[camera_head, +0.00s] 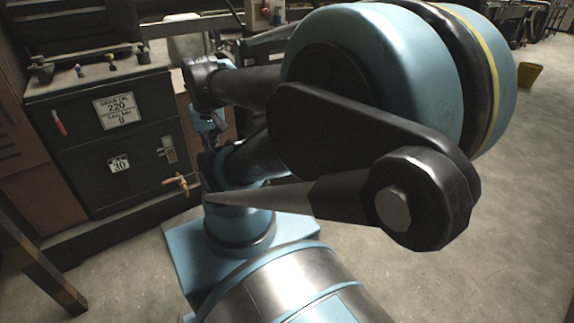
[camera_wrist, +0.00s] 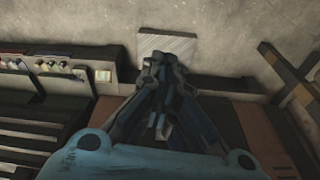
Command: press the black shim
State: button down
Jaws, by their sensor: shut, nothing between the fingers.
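I cannot pick out the black shim for sure in either view; many parts here are dark. My gripper (camera_wrist: 163,60) points away from the wrist camera, its blue-grey fingers together and empty. In the wrist view its tips overlap the lower edge of a pale square plate (camera_wrist: 183,44); I cannot tell whether they touch it. In the head view my gripper (camera_head: 212,138) is small, to the right of a dark green cabinet (camera_head: 120,150), partly hidden by my own arm.
The cabinet carries white labels (camera_head: 118,109), a red handle (camera_head: 58,123) and a tap-like brass fitting (camera_head: 182,182). A dark beam (camera_head: 40,265) stands at the lower left. Bare concrete floor (camera_head: 130,265) lies in front. A yellow bin (camera_head: 529,74) is far right.

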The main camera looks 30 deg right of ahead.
jog(key=w+d+r+m, duration=0.2)
jog(key=w+d+m, duration=0.25)
jog(key=w, duration=0.45)
jog(key=w+d+r+m, duration=0.2)
jog(key=w+d+m, duration=0.3)
jog(key=w, duration=0.5)
jog(key=w+d+f+m, duration=0.4)
jog(key=w+d+m, duration=0.1)
jog(key=w+d, duration=0.2)
jog(key=w+d+f+m, duration=0.4)
jog(key=w+d, duration=0.3)
jog(key=w+d+f+m, duration=0.3)
jog(key=d+f+m, duration=0.1)
jog(key=d+f, duration=0.4)
jog(key=w+d+f+m, duration=0.3)
jog(key=d+f+m, duration=0.1)
jog(key=d+f, duration=0.5)
jog(key=s+d+f+m, duration=0.2)
jog(key=d+f+m, duration=0.2)
jog(key=f, duration=0.6)
jog(key=s+d+f+m, duration=0.2)
jog(key=d+f+m, duration=0.2)
jog(key=d+f, duration=0.3)
notch_tip(320, 180, down, 4)
jog(key=shift+s+d+r+t, duration=0.1)
jog(key=shift+s+d+t, duration=0.2)
jog(key=shift+s, duration=0.1)
